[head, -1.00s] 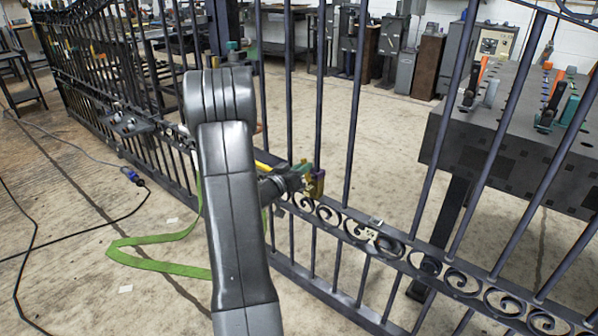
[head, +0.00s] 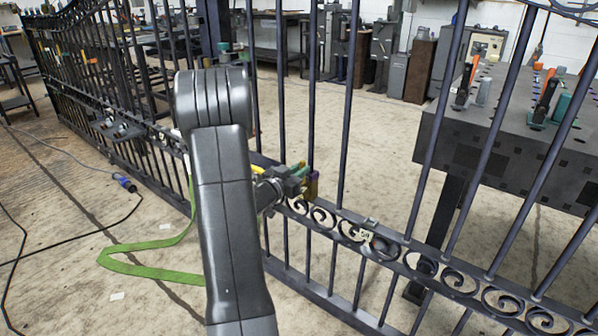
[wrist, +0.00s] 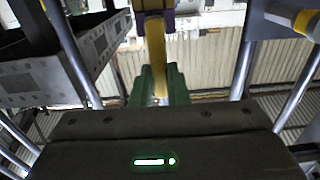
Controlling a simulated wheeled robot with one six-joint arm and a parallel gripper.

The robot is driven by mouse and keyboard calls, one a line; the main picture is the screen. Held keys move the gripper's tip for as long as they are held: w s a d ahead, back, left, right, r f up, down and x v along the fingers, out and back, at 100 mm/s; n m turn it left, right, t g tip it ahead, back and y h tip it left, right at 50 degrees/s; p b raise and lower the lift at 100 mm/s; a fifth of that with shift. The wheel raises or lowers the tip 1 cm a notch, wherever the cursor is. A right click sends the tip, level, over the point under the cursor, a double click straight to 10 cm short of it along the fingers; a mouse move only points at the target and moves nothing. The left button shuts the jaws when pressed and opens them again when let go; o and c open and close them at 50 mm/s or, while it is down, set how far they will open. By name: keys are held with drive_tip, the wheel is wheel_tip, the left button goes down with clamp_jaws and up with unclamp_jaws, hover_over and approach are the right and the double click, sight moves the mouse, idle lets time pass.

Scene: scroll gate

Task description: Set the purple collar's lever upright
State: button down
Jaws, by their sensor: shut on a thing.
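The purple collar (head: 313,190) sits on the gate near the scroll band, just right of my gripper in the head view. It also shows at the top of the wrist view (wrist: 156,20). Its yellow lever (wrist: 156,58) runs from the collar toward the wrist camera. My gripper (head: 300,170) has green fingers, shut on the lever from both sides in the wrist view (wrist: 160,88). The lever's far end is hidden by the fingers and the gripper body. In the head view the lever is small and partly covered, so its exact tilt cannot be told.
The dark iron gate (head: 345,228) with upright bars and scrolls crosses the view. A small pale tag (head: 366,236) is on its scroll band. A dark table with tools (head: 490,150) stands behind the gate at right. A green strap (head: 150,270) lies on the floor at left.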

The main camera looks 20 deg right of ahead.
drive_tip(key=shift+f, duration=0.1)
drive_tip(key=c, duration=1.4)
unclamp_jaws()
drive_tip(key=p+v, duration=0.3)
drive_tip(key=v, duration=1.1)
drive_tip(key=shift+d, duration=0.2)
drive_tip(key=b+x, duration=0.3)
drive_tip(key=x, duration=1)
drive_tip(key=shift+w+d, duration=0.2)
drive_tip(key=shift+w, duration=0.1)
